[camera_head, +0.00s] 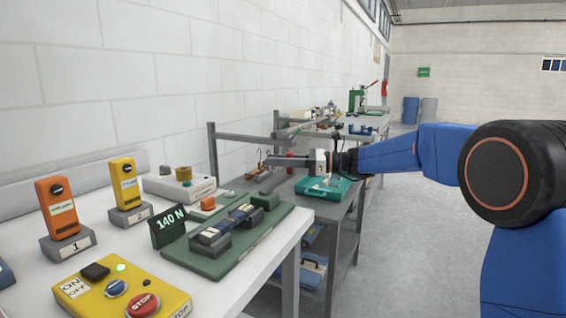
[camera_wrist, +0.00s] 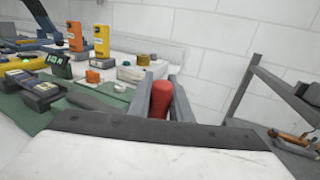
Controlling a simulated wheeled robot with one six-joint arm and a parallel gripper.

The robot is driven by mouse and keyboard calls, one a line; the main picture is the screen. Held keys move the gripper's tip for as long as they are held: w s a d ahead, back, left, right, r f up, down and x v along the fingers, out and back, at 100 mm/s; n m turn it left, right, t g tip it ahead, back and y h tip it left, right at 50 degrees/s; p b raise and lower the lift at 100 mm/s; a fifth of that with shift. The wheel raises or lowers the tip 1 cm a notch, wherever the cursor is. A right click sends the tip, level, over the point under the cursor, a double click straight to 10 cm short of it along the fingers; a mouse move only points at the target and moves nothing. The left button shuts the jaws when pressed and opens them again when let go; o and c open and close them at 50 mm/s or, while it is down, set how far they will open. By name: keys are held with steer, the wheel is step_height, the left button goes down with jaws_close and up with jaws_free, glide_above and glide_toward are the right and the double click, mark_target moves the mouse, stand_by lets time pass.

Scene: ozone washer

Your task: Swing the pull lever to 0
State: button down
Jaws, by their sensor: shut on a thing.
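My gripper (camera_head: 287,160) reaches in from the right, above the far end of the near bench. In the wrist view, my gripper (camera_wrist: 161,82) is shut on a red rounded handle (camera_wrist: 160,100), which stands between its two grey fingers. I take this handle for the grip of the pull lever; the rest of the lever is hidden. In the head view I cannot make out the handle. A green base plate (camera_head: 258,247) with a dark fixture (camera_head: 226,228) lies left of my gripper, beside a display (camera_head: 168,225) reading 140 N. No 0 mark is legible.
A yellow control box (camera_head: 95,291) with a red stop button stands at the near left. Orange (camera_head: 62,209) and yellow (camera_head: 126,185) upright units stand behind it. A teal case (camera_head: 330,188) lies below my gripper on a grey bench. The floor at right is clear.

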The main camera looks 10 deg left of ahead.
steer(key=shift+s+a, duration=0.15)
steer(key=c, duration=1.6)
jaws_free()
steer(key=shift+s+a, duration=0.1)
steer(key=d, duration=1.7)
steer(key=shift+w+d, duration=0.2)
steer(key=shift+d, duration=0.05)
